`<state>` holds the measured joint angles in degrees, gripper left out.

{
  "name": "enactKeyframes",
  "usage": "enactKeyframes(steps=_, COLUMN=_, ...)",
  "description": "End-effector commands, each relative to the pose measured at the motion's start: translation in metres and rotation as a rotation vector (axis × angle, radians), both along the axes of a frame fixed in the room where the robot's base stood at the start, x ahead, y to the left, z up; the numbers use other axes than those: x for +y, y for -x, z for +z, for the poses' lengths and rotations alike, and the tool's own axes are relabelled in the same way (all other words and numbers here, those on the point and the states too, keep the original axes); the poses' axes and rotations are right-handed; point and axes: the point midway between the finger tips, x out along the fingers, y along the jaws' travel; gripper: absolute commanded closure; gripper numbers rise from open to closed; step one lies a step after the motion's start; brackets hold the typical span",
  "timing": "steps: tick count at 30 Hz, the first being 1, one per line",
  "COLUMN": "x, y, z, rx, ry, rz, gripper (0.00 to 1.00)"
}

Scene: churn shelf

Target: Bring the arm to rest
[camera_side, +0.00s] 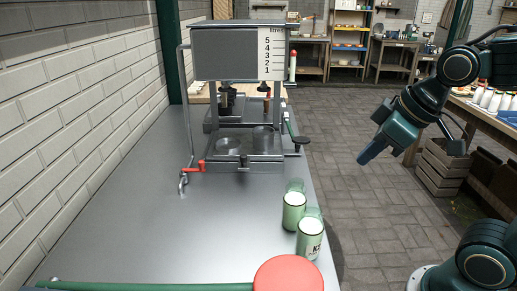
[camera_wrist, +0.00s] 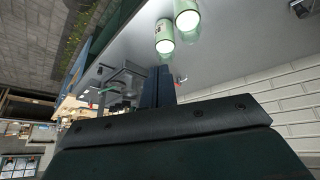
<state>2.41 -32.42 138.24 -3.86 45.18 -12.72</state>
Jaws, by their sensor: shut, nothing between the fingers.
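My gripper (camera_side: 366,156) hangs in the air at the right of the side view, over the paved floor and clear of the metal counter (camera_side: 135,215). Its fingers are together with nothing between them. In the wrist view the closed fingers (camera_wrist: 158,85) point up the picture from the dark gripper body. My arm comes in from the right edge of the side view. The gripper touches nothing there.
A grey machine (camera_side: 225,55) with a numbered scale stands behind. A red round top (camera_side: 288,275) is in front. A wooden crate (camera_side: 440,167) sits on the floor.

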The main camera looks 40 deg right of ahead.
Motion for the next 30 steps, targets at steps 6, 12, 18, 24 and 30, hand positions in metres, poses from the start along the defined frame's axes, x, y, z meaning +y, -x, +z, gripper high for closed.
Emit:
enactKeyframes(steps=6, x=-0.002, y=0.04, z=-0.005, rx=0.011, ry=-0.06, rz=-0.15, gripper=1.0)
enactKeyframes(steps=12, x=-0.004, y=0.055, z=-0.008, rx=0.017, ry=-0.086, rz=-0.214, gripper=1.0)
enactKeyframes(steps=18, x=-0.004, y=0.056, z=-0.009, rx=0.019, ry=-0.089, rz=-0.22, gripper=1.0)
enactKeyframes(steps=24, x=-0.004, y=0.056, z=-0.009, rx=0.019, ry=-0.089, rz=-0.22, gripper=1.0)
enactKeyframes(steps=30, x=-0.004, y=0.056, z=-0.009, rx=0.019, ry=-0.089, rz=-0.22, gripper=1.0)
